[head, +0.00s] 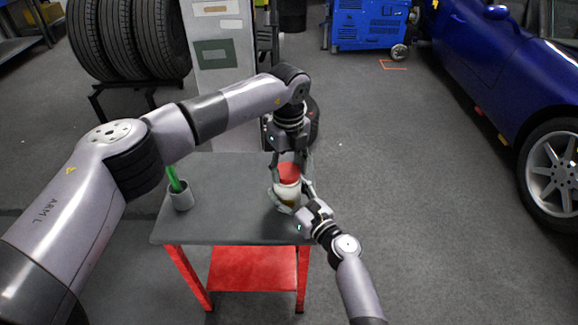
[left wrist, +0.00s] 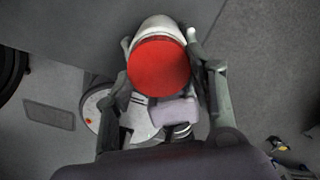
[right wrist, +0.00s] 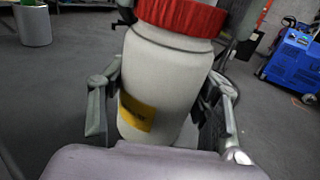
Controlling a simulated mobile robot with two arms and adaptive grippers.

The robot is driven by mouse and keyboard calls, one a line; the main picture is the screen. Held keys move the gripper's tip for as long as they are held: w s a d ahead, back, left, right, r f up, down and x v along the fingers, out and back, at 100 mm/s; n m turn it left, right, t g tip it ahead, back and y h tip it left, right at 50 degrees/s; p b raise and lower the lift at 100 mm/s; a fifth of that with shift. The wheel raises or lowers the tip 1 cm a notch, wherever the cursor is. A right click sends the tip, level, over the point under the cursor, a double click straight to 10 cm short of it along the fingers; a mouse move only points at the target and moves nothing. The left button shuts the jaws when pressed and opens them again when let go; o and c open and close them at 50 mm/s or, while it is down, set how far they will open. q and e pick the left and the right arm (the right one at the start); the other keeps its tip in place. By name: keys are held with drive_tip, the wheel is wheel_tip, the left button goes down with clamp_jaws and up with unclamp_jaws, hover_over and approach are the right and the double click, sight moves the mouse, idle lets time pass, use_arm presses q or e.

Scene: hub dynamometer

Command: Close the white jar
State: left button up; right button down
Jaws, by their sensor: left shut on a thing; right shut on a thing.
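The white jar (head: 287,193) stands upright near the right edge of the grey table top, with a red lid (head: 288,172) on its mouth. In the right wrist view the jar (right wrist: 165,80) has a yellow label and the lid (right wrist: 182,14) sits level on its top. My left gripper (head: 288,164) points down from above, its fingers shut on the lid's sides. In the left wrist view the lid (left wrist: 158,66) is between the fingers. My right gripper (head: 293,198) is shut on the jar's body from the front right. Whether the lid is fully tightened cannot be told.
The grey table (head: 225,215) has red legs and a red lower shelf. A grey cup (head: 180,196) with a green thing in it stands at the table's left. Tires (head: 130,40), a blue machine (head: 368,25) and a blue car (head: 500,60) stand beyond.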

use_arm(q)
drive_tip(key=m, duration=0.6)
drive_tip(key=shift+a, duration=0.15)
drive_tip(key=m, duration=0.6)
drive_tip(key=shift+a, duration=0.15)
drive_tip(key=m, duration=0.6)
drive_tip(key=shift+w, duration=0.1)
drive_tip(key=m, duration=0.3)
drive_tip(key=shift+w+a+m, duration=0.1)
drive_tip(key=shift+m, duration=0.2)
drive_tip(key=m, duration=0.3)
drive_tip(key=shift+m, duration=0.4)
drive_tip(key=m, duration=0.5)
drive_tip(key=shift+w+m, duration=0.15)
drive_tip(key=shift+m, duration=0.25)
drive_tip(key=m, duration=0.5)
drive_tip(key=shift+w+m, duration=0.1)
drive_tip(key=shift+m, duration=0.3)
drive_tip(key=m, duration=0.5)
drive_tip(key=shift+d+m, duration=0.25)
drive_tip(key=shift+m, duration=0.15)
drive_tip(key=m, duration=0.5)
drive_tip(key=shift+d, duration=0.1)
drive_tip(key=o, duration=0.7)
drive_tip(key=shift+f, duration=0.1)
